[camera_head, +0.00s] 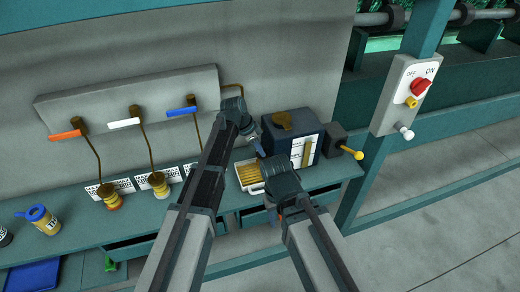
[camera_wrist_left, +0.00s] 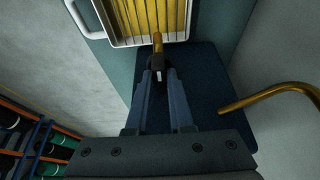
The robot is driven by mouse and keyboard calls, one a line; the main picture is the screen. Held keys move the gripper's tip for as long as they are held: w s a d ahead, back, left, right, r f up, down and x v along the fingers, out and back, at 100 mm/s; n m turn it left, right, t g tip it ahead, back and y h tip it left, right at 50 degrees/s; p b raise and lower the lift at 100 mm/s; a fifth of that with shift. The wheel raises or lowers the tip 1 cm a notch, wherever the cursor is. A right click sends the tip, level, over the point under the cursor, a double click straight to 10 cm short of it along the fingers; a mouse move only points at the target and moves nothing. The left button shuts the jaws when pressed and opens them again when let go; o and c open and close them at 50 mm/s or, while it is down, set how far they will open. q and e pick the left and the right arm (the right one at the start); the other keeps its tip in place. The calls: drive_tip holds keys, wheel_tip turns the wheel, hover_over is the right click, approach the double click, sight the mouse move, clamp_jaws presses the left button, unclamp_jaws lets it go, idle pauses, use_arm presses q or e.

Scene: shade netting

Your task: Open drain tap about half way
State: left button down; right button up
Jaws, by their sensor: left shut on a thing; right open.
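A dark blue tank (camera_head: 285,132) with a brass cap and a white marked panel stands on the bench. In the left wrist view, a small black tap part (camera_wrist_left: 157,66) with a white mark sits by the tank, and a brass spout (camera_wrist_left: 157,42) points from it toward a white-rimmed tray (camera_wrist_left: 82,22). My left gripper (camera_head: 257,148) is at the tank's left side. Its fingers (camera_wrist_left: 158,85) are shut on the black tap part. How far the tap is turned cannot be told. My right gripper (camera_head: 283,175) is in front of the tank, its fingers mostly hidden by its wrist.
Orange, white (camera_head: 124,123) and blue levers hang on the wall at left. A switch box (camera_head: 405,95) is on the post. A brass pipe (camera_wrist_left: 270,98) lies right of my left fingers.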

idle(0.3)
use_arm(q)
drive_tip(key=c, duration=1.1)
unclamp_jaws()
drive_tip(key=shift+r, duration=0.1)
drive_tip(key=p+v, duration=1.2)
drive_tip(key=v, duration=0.1)
drive_tip(key=shift+s+a+r+p, duration=0.1)
drive_tip(key=shift+a+r+p, duration=0.15)
drive_tip(key=shift+p, duration=0.15)
